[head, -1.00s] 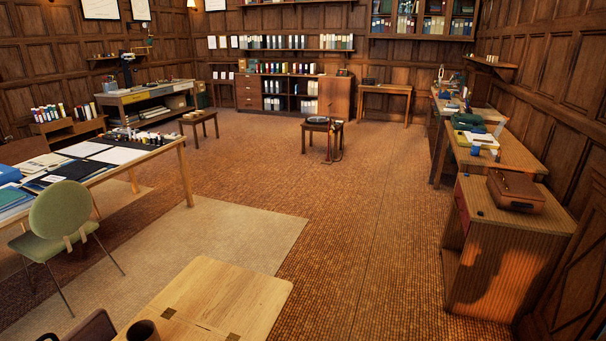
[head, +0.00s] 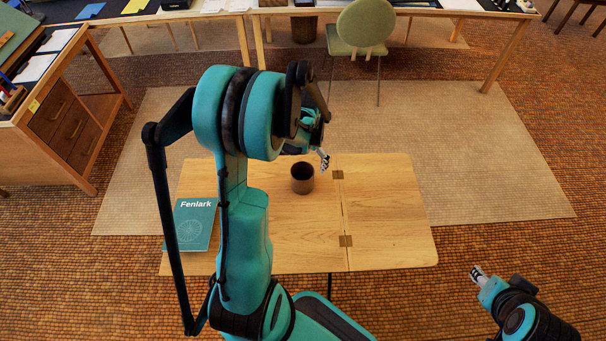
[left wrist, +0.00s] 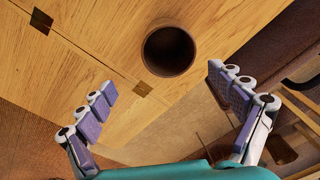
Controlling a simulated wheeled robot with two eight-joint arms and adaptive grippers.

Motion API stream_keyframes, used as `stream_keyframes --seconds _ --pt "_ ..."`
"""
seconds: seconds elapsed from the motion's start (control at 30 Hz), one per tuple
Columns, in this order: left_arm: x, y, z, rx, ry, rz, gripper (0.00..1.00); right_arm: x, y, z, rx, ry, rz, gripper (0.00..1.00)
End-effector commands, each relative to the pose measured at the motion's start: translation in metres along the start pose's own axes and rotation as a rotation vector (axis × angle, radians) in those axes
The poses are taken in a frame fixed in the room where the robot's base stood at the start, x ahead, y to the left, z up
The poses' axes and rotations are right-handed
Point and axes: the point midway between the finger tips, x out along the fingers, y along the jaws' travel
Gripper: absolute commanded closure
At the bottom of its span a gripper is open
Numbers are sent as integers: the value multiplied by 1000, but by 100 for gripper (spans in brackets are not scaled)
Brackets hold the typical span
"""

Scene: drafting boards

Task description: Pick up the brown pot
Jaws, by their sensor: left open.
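The brown pot (head: 302,181) stands upright on the light wooden table (head: 390,215), left of the table's seam. In the left wrist view I look down into the pot's round dark mouth (left wrist: 168,49). My left gripper (head: 324,161) is close to the pot, above and just right of it in the head view. In the left wrist view its fingers (left wrist: 163,82) are spread wide with nothing between them, and the pot shows beyond the gap. My right gripper (head: 478,274) is off the table's lower right corner, small in view; I cannot tell whether it is open.
A teal "Fenlark" book (head: 196,225) lies at the table's left side, partly behind my left arm. A green chair (head: 361,30) and a long desk stand beyond. A wooden drawer unit (head: 62,125) stands left. The table's right half is clear.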

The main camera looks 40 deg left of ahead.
Motion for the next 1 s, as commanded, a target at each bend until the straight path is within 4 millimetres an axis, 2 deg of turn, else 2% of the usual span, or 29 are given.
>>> stream_keyframes --seconds 0.1,0.2,0.57,0.8,1.0 --pt "14 -14 1 -6 -34 12 7 -7 0 -4 0 0 0 60" --pt "23 -18 2 -6 -47 17 7 -6 0 -4 0 0 0 60" --pt "62 -17 4 -5 -50 18 7 6 0 5 0 0 0 60" --pt "98 -15 5 -6 -49 18 7 20 0 14 0 0 0 60" --pt "100 -14 6 -6 -49 18 7 19 0 14 0 0 0 60"
